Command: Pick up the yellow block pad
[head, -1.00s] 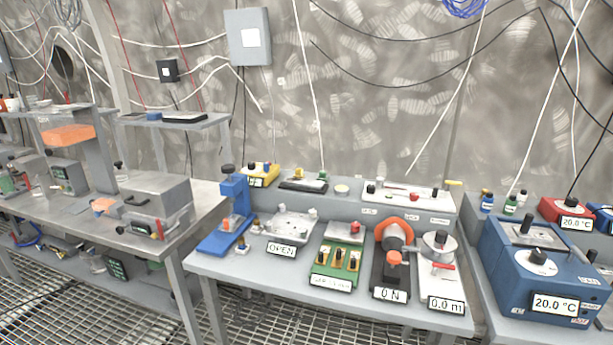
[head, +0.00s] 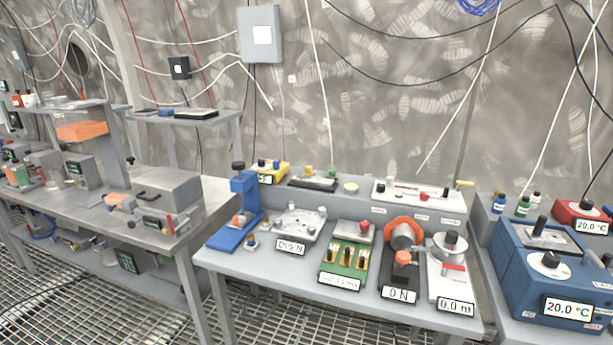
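A yellow block-shaped box (head: 270,173) with small knobs on top and a dark display on its front sits on the raised back shelf of the middle bench, toward the left. A small pale yellow round pad (head: 351,188) lies on the same shelf, right of a black-based device (head: 313,183). I cannot tell which of these two is the yellow block pad. Neither of my grippers is in view, and nothing touches either yellow thing.
The middle bench (head: 225,257) carries a blue stand (head: 241,208), a green board (head: 345,262) and an orange ring device (head: 403,230) in front of the shelf. A blue temperature unit (head: 548,275) stands right. A steel bench (head: 205,212) stands left. Grating floor (head: 262,312) shows below.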

